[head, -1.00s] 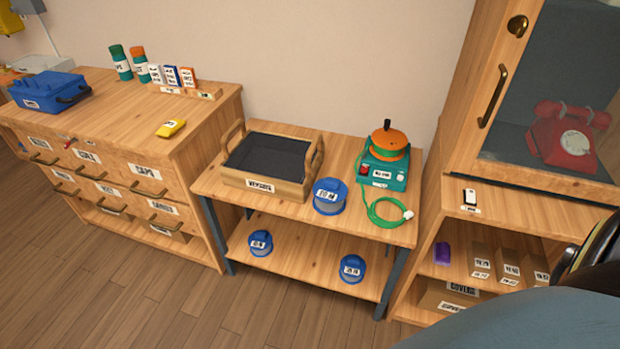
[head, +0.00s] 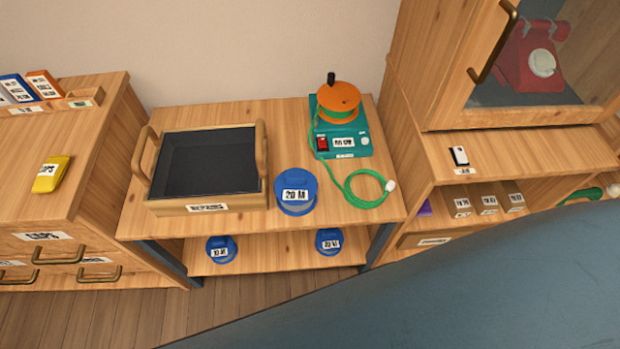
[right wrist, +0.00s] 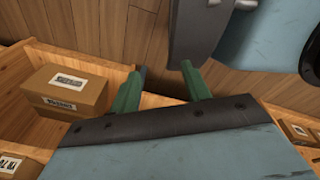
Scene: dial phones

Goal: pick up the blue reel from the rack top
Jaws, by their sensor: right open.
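The blue reel (head: 295,191), labelled 20 M, stands on the rack top (head: 245,225) near its front edge, between the wooden tray and the green machine. Nothing touches it. My right gripper (right wrist: 160,78) shows in the right wrist view with its two green fingers apart and nothing between them. It is over the floor beside a wooden shelf, and the reel is not in that view. My right arm crosses the lower right of the head view. My left gripper is not in view.
A wooden tray (head: 257,195) stands left of the reel. A green machine (head: 345,142) with an orange spool and a looping green cord stands at right. Two smaller blue reels (head: 221,248) (head: 329,241) sit on the lower shelf. A cabinet (head: 440,80) rises at right.

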